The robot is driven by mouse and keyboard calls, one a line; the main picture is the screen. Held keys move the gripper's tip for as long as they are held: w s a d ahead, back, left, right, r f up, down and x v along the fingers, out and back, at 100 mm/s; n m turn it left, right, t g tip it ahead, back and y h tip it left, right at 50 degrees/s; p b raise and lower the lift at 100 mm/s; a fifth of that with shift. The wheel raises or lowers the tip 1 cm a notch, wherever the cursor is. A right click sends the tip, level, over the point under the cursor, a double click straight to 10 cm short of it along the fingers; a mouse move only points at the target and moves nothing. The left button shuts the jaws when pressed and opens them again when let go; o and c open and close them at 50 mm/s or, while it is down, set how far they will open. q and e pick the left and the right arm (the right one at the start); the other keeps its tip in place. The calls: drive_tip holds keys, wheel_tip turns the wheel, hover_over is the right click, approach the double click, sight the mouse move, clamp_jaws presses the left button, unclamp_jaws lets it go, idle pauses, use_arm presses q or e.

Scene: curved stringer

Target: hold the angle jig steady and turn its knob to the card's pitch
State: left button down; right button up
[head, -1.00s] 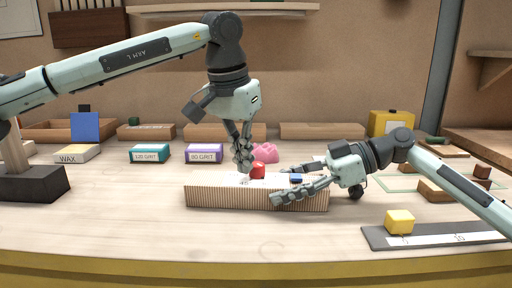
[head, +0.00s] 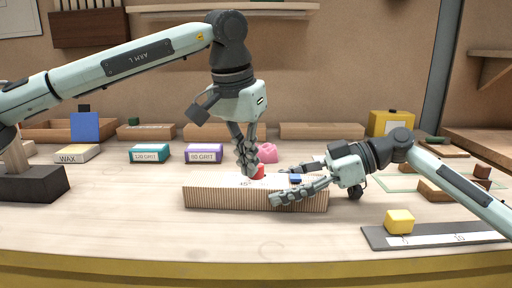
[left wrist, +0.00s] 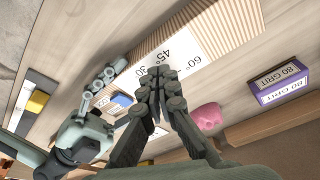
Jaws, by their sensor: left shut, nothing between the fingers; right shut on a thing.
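The angle jig (head: 230,197) is a long ribbed block with a white scale on top; the left wrist view shows its ribbed side (left wrist: 218,22) and marks for 60, 45 and 30 degrees. Its red knob (head: 259,171) is partly hidden behind my left fingers and cannot be seen in the left wrist view. My left gripper (head: 250,172) points down, shut and empty, at the knob's left side; I cannot tell if they touch. My right gripper (head: 279,184) is shut on the jig's right part, beside a small blue piece (head: 295,179). I cannot make out a pitch card.
A pink lump (head: 268,153) sits behind the jig. Grit boxes (head: 204,154) and a wax block (head: 78,153) stand further left. A yellow cube (head: 399,222) sits on a dark strip (head: 375,238) at front right. The bench in front of the jig is clear.

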sight(308, 181)
use_arm(q)
drive_tip(key=w+v, duration=0.1)
drive_tip(key=v, duration=0.4)
drive_tip(key=shift+d+r, duration=0.2)
drive_tip(key=shift+r, duration=0.35)
drive_tip(key=shift+s, duration=0.1)
use_arm(e)
drive_tip(key=o, duration=1.8)
drive_tip(key=shift+c, duration=0.2)
drive_tip(key=shift+o, duration=0.5)
drive_tip(key=o, duration=0.3)
drive_tip(key=shift+d, duration=0.1)
drive_tip(key=shift+v, duration=2.4)
drive_tip(key=shift+d, duration=0.15)
